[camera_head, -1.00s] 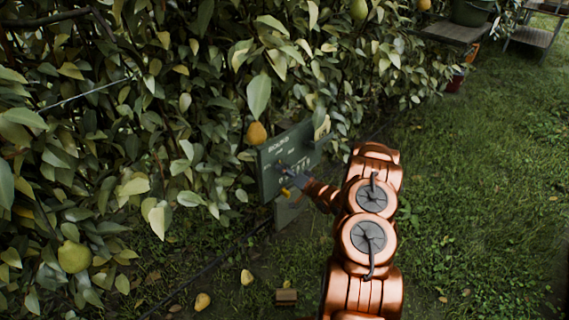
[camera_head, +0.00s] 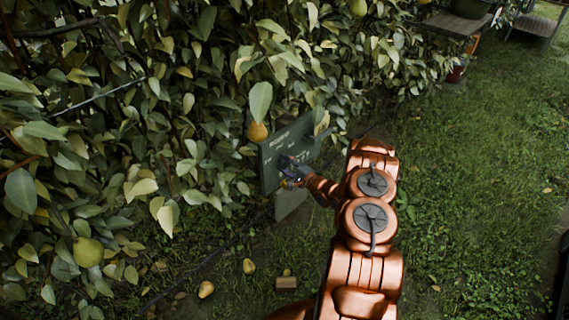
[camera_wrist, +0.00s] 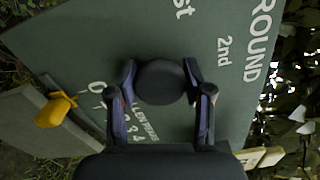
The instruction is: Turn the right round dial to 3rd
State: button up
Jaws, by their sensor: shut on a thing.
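A dark green panel (camera_head: 272,152) with white lettering stands upright at the hedge in the head view. It fills much of the wrist view (camera_wrist: 85,45), turned sideways, with "ROUND", "2nd" and part of "st" legible. My gripper (camera_head: 290,172) is at the panel's face. In the wrist view, my gripper's two fingers are shut on the sides of a black round dial (camera_wrist: 160,84). No pointer mark shows on the dial, so its setting cannot be told. A row of small digits, partly covered by a finger, lies beside it.
A yellow knob or lever (camera_wrist: 56,108) sticks out at the panel's edge. A hedge with pears (camera_head: 257,132) stands behind and left. Fallen pears (camera_head: 206,289) and a small brown block (camera_head: 286,284) lie on the ground. Open grass (camera_head: 470,180) lies to the right.

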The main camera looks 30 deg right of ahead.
jog(key=shift+m, duration=1.6)
jog(key=o, duration=1.1)
jog(key=shift+o, duration=0.2)
jog(key=shift+d, duration=0.1)
jog(key=v, duration=1.2)
jog(key=shift+r, duration=0.1)
